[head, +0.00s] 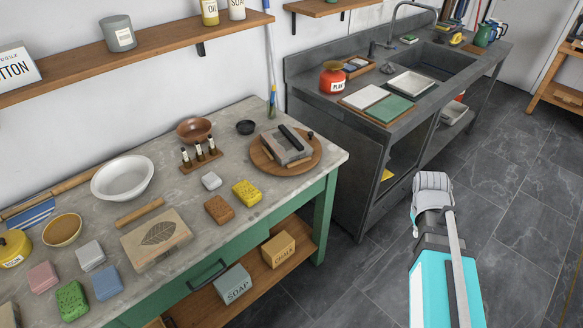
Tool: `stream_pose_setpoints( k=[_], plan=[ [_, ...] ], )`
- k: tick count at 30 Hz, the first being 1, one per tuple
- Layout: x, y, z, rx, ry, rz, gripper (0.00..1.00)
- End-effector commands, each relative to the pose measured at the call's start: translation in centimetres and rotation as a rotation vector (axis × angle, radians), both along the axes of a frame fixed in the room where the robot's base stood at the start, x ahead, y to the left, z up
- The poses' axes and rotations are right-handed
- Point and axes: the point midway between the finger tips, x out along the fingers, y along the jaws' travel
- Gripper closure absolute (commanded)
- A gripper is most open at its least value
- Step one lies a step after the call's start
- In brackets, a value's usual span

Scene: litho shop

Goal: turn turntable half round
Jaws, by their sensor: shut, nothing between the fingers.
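The turntable (313,160) is a round wooden disc near the right end of the green bench's worktop. A grey stone slab (283,152) lies on it, with a dark bar (292,138) lying across the slab's top. A small dark knob (311,135) stands at the disc's right rear rim. Part of my arm shows at the lower right, over the floor and well apart from the turntable. I cannot make out my gripper's fingers in the head view.
A grey sink counter (350,125) stands right of the bench. The floor (510,225) at right is clear.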

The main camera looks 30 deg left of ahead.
Motion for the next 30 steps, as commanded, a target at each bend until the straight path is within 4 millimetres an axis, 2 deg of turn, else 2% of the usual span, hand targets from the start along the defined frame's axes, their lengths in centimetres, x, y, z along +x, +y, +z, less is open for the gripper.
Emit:
stream_pose_setpoints(
  k=[1, 6, 15, 22, 30],
  plan=[
    [1.0, 1.5, 0.0, -0.024, -0.001, 0.074, 1.0],
    [2.8, 6.0, 0.3, -0.107, -0.004, 0.327, 1.0],
    [4.9, 14.9, 0.9, -0.271, 0.004, 0.765, 1.0],
    [5.5, 22.6, 1.7, -0.41, 0.016, 1.094, 1.0],
    [4.7, 32.3, 2.8, -0.595, 0.039, 1.467, 1.0]
  ],
)
